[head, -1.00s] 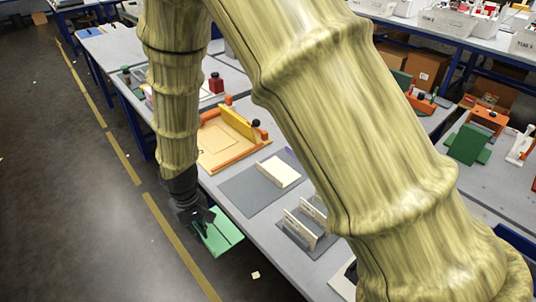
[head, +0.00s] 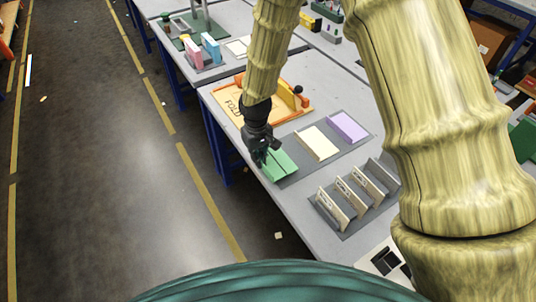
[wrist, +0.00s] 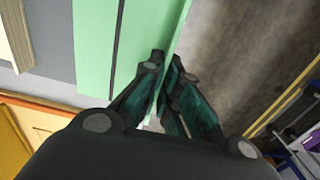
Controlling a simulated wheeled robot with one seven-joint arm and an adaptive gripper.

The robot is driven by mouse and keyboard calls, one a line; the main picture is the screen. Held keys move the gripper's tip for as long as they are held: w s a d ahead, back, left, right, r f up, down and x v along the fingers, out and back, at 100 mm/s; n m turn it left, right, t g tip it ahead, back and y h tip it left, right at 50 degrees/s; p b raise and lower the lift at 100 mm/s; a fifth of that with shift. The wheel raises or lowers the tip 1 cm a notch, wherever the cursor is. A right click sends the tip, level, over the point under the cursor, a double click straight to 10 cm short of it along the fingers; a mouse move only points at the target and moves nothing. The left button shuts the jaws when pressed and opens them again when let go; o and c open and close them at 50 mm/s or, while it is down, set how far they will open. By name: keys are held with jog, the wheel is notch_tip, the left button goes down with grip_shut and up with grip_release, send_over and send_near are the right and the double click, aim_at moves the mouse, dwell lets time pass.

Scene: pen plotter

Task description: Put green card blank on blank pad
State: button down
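The green card blank (head: 281,165) is a flat green sheet with a crease line across it. It lies over the near left end of the grey blank pad (head: 345,152), beside the cream card. My gripper (head: 262,157) is at its left edge. In the wrist view, my gripper (wrist: 166,78) has its fingertips closed together on the edge of the green card (wrist: 125,45). The grey pad (wrist: 50,45) shows beside the card, and floor shows past its held edge. Whether the card touches the pad or hovers just above it, I cannot tell.
A cream card (head: 318,143) and a lilac card (head: 348,127) lie on the pad. A rack of upright pale cards (head: 345,194) stands nearer. Floor lies beyond the table's left edge.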

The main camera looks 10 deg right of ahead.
aim_at(268, 156)
jog(key=d, duration=0.1)
jog(key=w+d, duration=0.2)
jog(key=shift+d+f+p, duration=0.25)
jog(key=shift+p, duration=0.15)
jog(key=shift+f+p, duration=0.75)
jog(key=shift+f, duration=1)
jog(key=shift+f, duration=0.15)
jog(key=c, duration=1.6)
grip_release()
jog(key=shift+c, duration=0.2)
notch_tip(268, 156, up, 12)
jog(key=b, duration=0.3)
jog(key=shift+r, duration=0.2)
